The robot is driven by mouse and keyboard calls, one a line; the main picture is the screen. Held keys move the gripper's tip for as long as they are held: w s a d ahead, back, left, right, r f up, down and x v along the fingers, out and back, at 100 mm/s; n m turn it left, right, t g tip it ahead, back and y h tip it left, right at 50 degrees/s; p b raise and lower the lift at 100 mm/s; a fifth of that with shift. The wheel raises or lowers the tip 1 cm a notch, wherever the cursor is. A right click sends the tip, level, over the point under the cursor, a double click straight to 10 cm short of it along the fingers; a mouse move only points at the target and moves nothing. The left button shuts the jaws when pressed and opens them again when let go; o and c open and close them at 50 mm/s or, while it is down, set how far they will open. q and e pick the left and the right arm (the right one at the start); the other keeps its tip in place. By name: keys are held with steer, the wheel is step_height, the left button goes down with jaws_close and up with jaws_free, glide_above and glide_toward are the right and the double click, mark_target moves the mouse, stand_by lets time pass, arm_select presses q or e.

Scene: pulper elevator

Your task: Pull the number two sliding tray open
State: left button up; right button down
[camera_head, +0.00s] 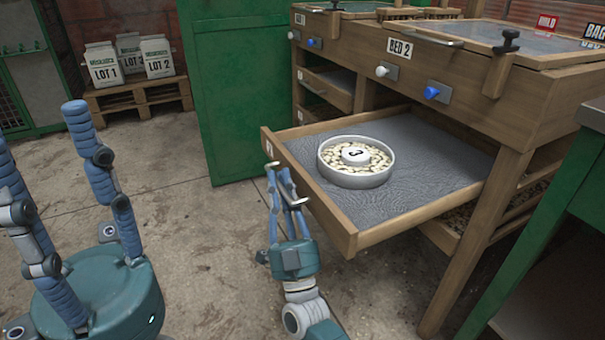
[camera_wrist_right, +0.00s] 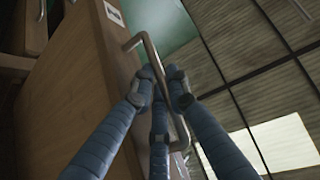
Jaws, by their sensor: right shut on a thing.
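The wooden sliding tray (camera_head: 440,185) under the BED 2 sign (camera_head: 399,47) stands well out of its frame. Its floor is grey mesh. A white round dish (camera_head: 357,178) of pale beans with a numbered disc in its middle sits on it. My right gripper (camera_head: 284,190) is at the tray's front board, its blue fingers shut on the metal handle (camera_wrist_right: 150,48). The right wrist view shows the fingers (camera_wrist_right: 160,90) around the bar, with a small white label (camera_wrist_right: 114,12) above. My left gripper (camera_head: 55,170) is at the far left, fingers up, spread and empty.
A green cabinet (camera_head: 235,90) stands behind the tray. Another tray (camera_head: 330,87) sits further back in the wooden frame. A green bench (camera_head: 575,180) is at the right. Sacks (camera_head: 103,62) stand on a pallet (camera_head: 140,95) at the back left. Bare floor lies left of the tray.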

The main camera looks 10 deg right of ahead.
steer(key=shift+s+a+f, duration=0.1)
steer(key=shift+s+a, duration=0.2)
steer(key=shift+a, duration=0.55)
steer(key=c, duration=1.9)
jaws_free()
steer(key=shift+c, duration=0.2)
steer(key=v, duration=1.2)
